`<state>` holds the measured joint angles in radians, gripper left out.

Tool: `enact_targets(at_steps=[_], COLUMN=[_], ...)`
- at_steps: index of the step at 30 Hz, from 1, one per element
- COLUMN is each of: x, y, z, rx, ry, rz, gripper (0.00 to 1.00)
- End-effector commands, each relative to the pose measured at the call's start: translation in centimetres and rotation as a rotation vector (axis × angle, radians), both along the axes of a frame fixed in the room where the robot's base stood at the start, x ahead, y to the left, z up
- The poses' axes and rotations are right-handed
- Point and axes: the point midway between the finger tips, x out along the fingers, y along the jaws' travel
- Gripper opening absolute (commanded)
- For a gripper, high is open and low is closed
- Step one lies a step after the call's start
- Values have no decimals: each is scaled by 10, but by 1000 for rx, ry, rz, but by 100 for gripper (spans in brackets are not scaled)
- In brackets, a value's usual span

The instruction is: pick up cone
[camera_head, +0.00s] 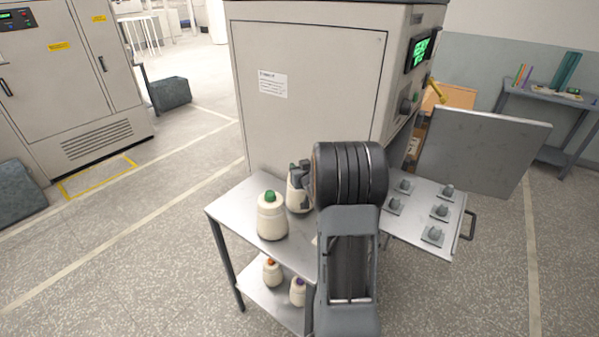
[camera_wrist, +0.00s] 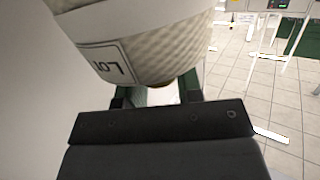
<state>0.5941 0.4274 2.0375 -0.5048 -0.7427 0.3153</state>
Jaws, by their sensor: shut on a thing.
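A cream yarn cone (camera_head: 297,194) with a green top stands at the back of the small metal table, partly hidden by my arm. My gripper (camera_head: 304,174) is at its upper part and shut on it. In the wrist view the cone (camera_wrist: 150,50) fills the upper part, with a label reading "LOT" on its side. My gripper (camera_wrist: 155,97) shows below it, with a dark finger on each side of its narrow end. Whether the cone's base touches the table is hidden. A second cream cone (camera_head: 271,216) with a green top stands upright in front, to the left.
The metal table (camera_head: 232,209) has a lower shelf with an orange-topped cone (camera_head: 272,271) and a purple-topped cone (camera_head: 298,291). A large grey cabinet (camera_head: 305,90) stands right behind. To the right, a pulled-out tray (camera_head: 415,237) carries several grey holders beside an open panel (camera_head: 485,155).

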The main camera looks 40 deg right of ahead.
Motion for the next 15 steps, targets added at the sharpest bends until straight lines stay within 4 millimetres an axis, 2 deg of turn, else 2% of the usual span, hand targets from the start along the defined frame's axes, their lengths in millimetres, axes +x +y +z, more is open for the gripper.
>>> enact_targets(at_steps=[6, 11, 15], x=[-2, -15, -31], y=[1, 7, 15], z=[21, 40, 63], rx=[-2, -4, -6], ry=[-1, -6, -9], rz=[0, -1, 0], gripper=[0, 0, 0])
